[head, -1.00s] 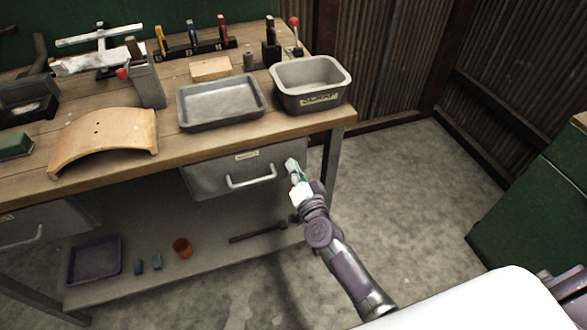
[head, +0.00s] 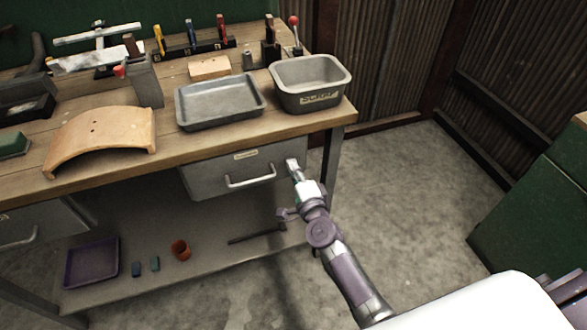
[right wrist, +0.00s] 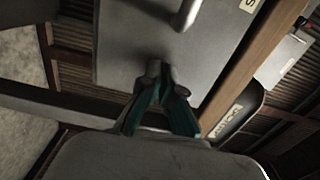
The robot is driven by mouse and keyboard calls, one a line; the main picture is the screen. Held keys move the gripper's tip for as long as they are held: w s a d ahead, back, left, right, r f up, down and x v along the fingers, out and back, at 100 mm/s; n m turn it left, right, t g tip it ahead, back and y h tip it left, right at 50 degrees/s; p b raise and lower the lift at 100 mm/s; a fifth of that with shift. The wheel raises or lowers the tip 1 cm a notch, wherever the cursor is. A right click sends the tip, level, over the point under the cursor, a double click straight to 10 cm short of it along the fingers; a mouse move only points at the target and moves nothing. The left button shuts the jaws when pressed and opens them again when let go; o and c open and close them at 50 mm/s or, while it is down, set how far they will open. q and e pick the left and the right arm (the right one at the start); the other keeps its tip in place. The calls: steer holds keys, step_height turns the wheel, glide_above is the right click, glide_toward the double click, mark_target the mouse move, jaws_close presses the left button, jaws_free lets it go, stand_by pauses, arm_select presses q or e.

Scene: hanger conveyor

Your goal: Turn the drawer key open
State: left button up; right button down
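The grey drawer (head: 212,180) hangs under the workbench's front edge, pushed in, with a pale bar handle (head: 250,181). My right gripper (head: 292,165) is at the right end of the drawer front. In the right wrist view the teal-lined fingers (right wrist: 166,80) come together against the drawer front (right wrist: 122,45), below the handle (right wrist: 187,14). They look shut on the small drawer key, which their tips almost wholly hide. I cannot read the key's angle. My left gripper is in neither view.
A grey tray (head: 220,101) and a deep grey bin (head: 311,84) stand on the workbench (head: 172,140) above the drawer. The floor right of the bench is clear.

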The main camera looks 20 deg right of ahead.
stand_by(0.5)
steer(key=c, duration=1.4)
jaws_free()
steer(key=s, duration=1.2)
steer(key=shift+d, duration=0.2)
